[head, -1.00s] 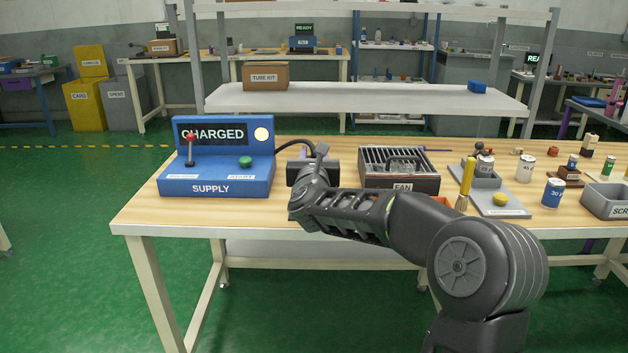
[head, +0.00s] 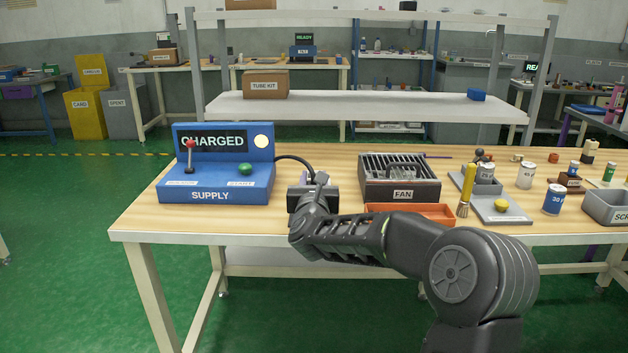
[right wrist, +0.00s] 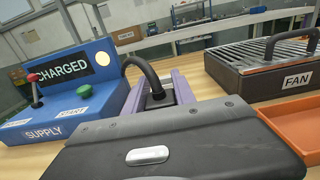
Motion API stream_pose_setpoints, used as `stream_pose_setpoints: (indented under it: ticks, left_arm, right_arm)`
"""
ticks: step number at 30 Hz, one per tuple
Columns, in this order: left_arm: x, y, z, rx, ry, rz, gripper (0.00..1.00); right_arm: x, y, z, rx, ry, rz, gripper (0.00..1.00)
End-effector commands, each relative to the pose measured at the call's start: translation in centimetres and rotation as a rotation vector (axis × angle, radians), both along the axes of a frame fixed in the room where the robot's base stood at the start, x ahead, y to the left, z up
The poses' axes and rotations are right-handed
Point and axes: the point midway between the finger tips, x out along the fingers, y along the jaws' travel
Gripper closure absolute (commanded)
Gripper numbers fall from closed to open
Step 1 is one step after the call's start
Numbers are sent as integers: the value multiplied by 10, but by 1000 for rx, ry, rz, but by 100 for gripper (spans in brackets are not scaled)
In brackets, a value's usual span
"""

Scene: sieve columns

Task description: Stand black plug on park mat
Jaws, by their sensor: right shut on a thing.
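The black plug (right wrist: 157,98) shows in the right wrist view, with a black cable arching from it to the blue supply box. My right gripper (right wrist: 160,92) is shut on the plug; purple pieces flank it on both sides. In the head view my right gripper (head: 314,184) is over the table between the supply box and the fan unit, and its own wrist mostly hides the plug. I cannot make out the park mat or whether the plug touches anything beneath. My left gripper is not in view.
The blue supply box (head: 213,183) reads CHARGED and stands left of the gripper. The fan unit (head: 400,178) stands to the right, with an orange tray (head: 410,211) in front. A brush (head: 466,190) and several cans are farther right. Bare tabletop (head: 250,220) lies in front.

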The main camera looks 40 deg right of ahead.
Motion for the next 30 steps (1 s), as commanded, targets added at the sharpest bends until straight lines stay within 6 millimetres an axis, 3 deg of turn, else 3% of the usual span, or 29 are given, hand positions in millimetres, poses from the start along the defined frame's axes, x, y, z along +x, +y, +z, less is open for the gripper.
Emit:
stream_pose_setpoints:
  ticks: [4, 5, 12, 25, 30]
  left_arm:
    - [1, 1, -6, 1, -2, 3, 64]
    - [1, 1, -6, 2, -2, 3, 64]
    - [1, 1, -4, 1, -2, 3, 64]
    - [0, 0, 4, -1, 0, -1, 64]
    - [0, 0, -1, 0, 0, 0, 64]
  right_arm:
    - [0, 0, -4, -1, -1, 0, 100]
    - [0, 0, -3, 0, 0, 0, 68]
    - [0, 0, -3, 0, 0, 0, 48]
    - [0, 0, 3, 1, 1, 0, 47]
    - [-21, 16, 0, -2, 1, 1, 47]
